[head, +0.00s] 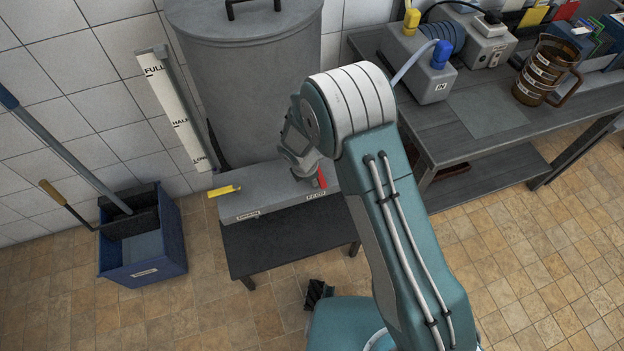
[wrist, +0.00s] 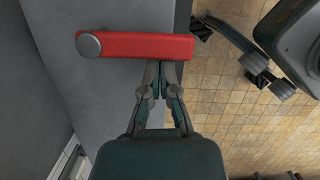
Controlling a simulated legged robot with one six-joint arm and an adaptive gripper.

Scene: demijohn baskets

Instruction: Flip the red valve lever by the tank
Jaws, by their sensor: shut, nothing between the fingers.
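The red valve lever (head: 322,178) sits at the right end of a grey bench-like box in front of the tank (head: 250,70). In the wrist view the red lever (wrist: 140,46) lies crosswise, with its round pivot at the left and its free end at the right. My gripper (head: 306,176) is beside the lever, partly hidden by my arm. In the wrist view my gripper (wrist: 164,66) is shut and empty, its tips at the lever's lower edge near the free end. I cannot tell whether they touch it.
A yellow lever (head: 224,190) is at the box's left end. A level gauge (head: 172,105) stands left of the tank. A blue bucket (head: 145,245) with long handles stands on the floor at left. A dark table (head: 480,110) with pump boxes and a brown mug (head: 541,72) is at right.

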